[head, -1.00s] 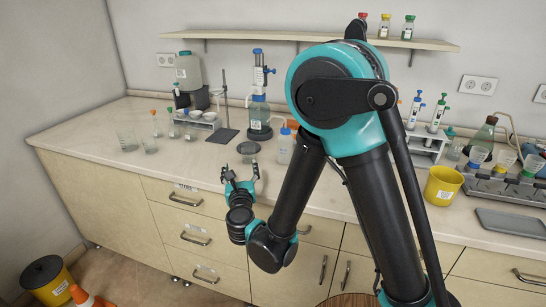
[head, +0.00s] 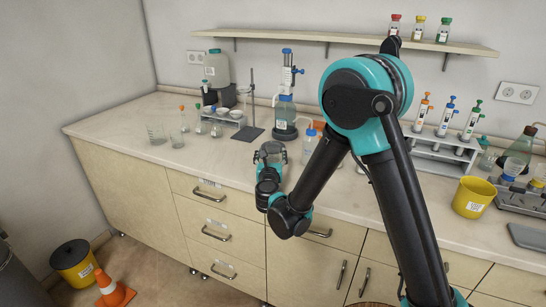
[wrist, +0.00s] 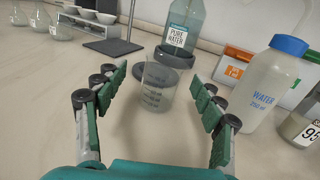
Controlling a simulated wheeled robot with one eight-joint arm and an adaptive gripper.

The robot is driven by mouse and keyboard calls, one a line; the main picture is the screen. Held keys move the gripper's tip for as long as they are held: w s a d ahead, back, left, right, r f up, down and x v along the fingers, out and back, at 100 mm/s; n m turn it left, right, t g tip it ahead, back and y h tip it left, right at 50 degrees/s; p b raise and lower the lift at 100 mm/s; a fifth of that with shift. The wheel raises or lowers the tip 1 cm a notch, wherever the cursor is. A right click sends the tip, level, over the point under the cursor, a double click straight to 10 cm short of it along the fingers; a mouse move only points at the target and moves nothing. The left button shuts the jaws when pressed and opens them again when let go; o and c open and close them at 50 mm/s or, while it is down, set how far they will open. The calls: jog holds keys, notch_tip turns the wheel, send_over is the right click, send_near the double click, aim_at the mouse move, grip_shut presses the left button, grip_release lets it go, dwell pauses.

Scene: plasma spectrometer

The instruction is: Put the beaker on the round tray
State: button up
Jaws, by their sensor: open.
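My gripper (head: 271,152) is open over the front part of the counter in the head view. In the wrist view, the clear beaker (wrist: 158,92) stands upright between the spread fingers of my gripper (wrist: 160,100), with gaps on both sides. Dark graduation marks show on its wall. A dark flat disc, which looks like the round tray (wrist: 137,70), lies just behind the beaker and is partly seen through its glass. The beaker's base appears to be on the counter in front of the disc.
A pure water bottle (wrist: 184,22) on a dark base stands behind the disc. A blue-capped water bottle (wrist: 265,85) is close to the right finger. A stand with a dark base plate (wrist: 112,46) is at back left. Other glassware (head: 156,133) stands farther left.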

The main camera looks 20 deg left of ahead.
aim_at(273, 150)
jog(key=x, duration=0.4)
jog(key=shift+w+d, duration=0.15)
jog(key=shift+d, duration=0.15)
jog(key=shift+w+a, duration=0.2)
jog(key=shift+w, duration=0.25)
jog(key=c, duration=1.4)
jog(key=shift+o, duration=0.2)
jog(key=shift+r, duration=0.15)
